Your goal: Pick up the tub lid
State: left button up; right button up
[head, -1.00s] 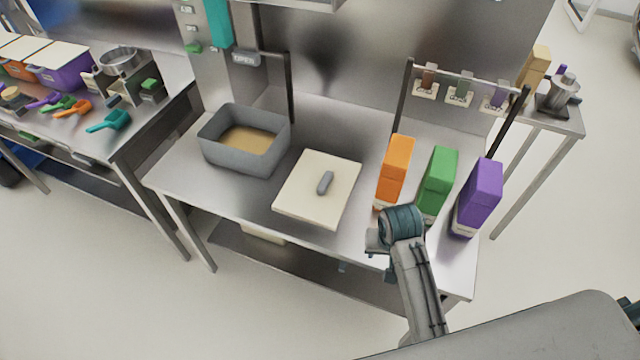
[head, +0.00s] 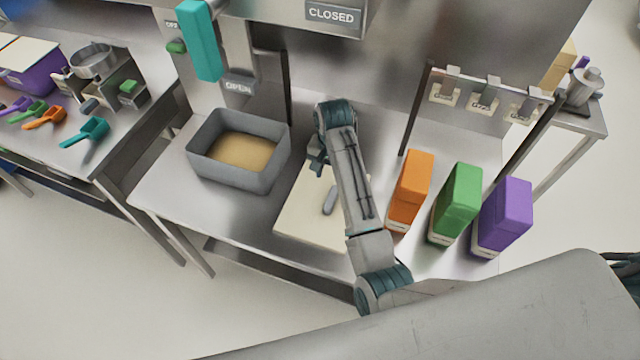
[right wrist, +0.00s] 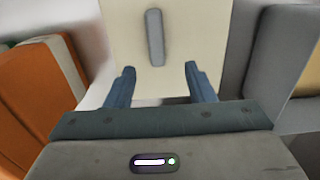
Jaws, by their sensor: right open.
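The tub lid (head: 296,222) is a flat cream square with a grey bar handle (head: 330,201) and lies on the steel table. It also shows in the right wrist view (right wrist: 200,60), with its handle (right wrist: 155,37) upright in the picture, ahead of my fingers. My right gripper (head: 317,163) is at the lid's far side, partly hidden by my arm. In the right wrist view my right gripper (right wrist: 160,84) is open and empty, its two fingers apart and the handle lined up between them, not between the tips. My left gripper is not in view.
A grey tub (head: 215,172) with tan contents stands left of the lid. Orange (head: 410,185), green (head: 457,198) and purple (head: 504,212) boxes stand to the right. A steel panel with hanging tags rises behind. Bare table lies in front of the tub.

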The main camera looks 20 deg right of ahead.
aim_at(331, 197)
jog(key=shift+f, duration=0.4)
jog(key=f, duration=0.1)
jog(key=s+f+p, duration=0.1)
jog(key=f, duration=0.1)
jog(key=shift+s+f, duration=0.2)
jog(key=shift+f, duration=0.05)
jog(key=shift+w+f+p, duration=0.1)
jog(key=shift+f+p, duration=0.25)
jog(key=shift+p, duration=0.1)
notch_tip(331, 197, down, 4)
jog(key=shift+w+r+p, duration=0.1)
jog(key=shift+r+p, duration=0.15)
jog(key=shift+p, duration=0.75)
jog(key=shift+d+f, duration=0.1)
jog(key=shift+f, duration=0.65)
jog(key=shift+c, duration=0.4)
jog(key=c, duration=0.7)
grip_shut()
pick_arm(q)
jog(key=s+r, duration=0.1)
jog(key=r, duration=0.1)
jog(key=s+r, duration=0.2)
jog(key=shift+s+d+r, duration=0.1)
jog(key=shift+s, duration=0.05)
